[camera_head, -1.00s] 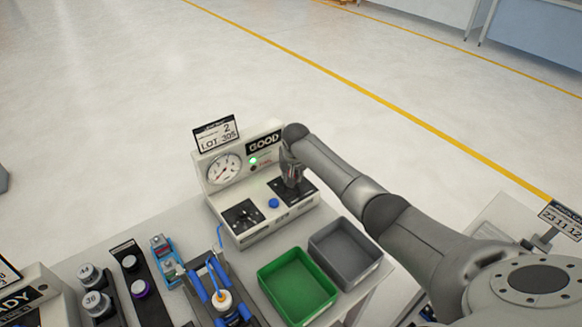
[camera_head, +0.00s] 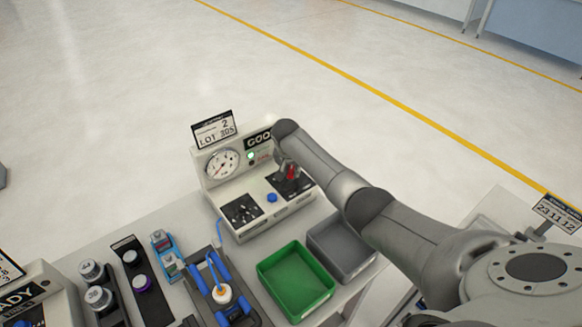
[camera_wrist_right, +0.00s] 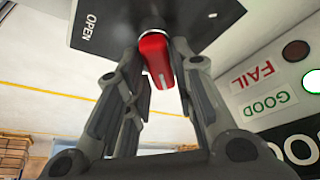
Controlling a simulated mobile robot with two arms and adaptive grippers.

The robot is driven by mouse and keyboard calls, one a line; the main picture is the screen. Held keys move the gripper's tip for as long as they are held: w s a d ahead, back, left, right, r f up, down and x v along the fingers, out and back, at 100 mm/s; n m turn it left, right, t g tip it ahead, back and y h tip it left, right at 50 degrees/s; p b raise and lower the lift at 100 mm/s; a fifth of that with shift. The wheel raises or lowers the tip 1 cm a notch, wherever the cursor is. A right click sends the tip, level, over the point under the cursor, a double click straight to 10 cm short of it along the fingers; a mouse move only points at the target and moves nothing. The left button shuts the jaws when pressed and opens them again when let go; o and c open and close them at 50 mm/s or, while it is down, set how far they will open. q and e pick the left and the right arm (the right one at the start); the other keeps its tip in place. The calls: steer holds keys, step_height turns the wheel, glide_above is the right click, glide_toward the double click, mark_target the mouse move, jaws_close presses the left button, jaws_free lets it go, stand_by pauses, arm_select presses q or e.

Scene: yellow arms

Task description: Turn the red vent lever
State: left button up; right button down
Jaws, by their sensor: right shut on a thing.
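The red vent lever (camera_wrist_right: 156,62) is between the fingers of my right gripper (camera_wrist_right: 155,85) in the right wrist view. It is mounted on a black plate (camera_wrist_right: 108,22) marked OPEN. In the head view the red lever (camera_head: 291,172) shows just below my right gripper (camera_head: 288,170), at the right side of the white test station (camera_head: 247,222). My right gripper is shut on the lever, and the fingers hide part of its sides. My left gripper is not in view.
The station has a round gauge (camera_head: 223,163), a blue button (camera_head: 272,198) and a lit green lamp. A green bin (camera_head: 296,283) and a grey bin (camera_head: 341,249) stand in front. A blue fixture (camera_head: 222,285) and black holders with knobs lie to the left.

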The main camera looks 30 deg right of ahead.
steer(key=c, duration=1.3)
jaws_free()
steer(key=v, duration=1.2)
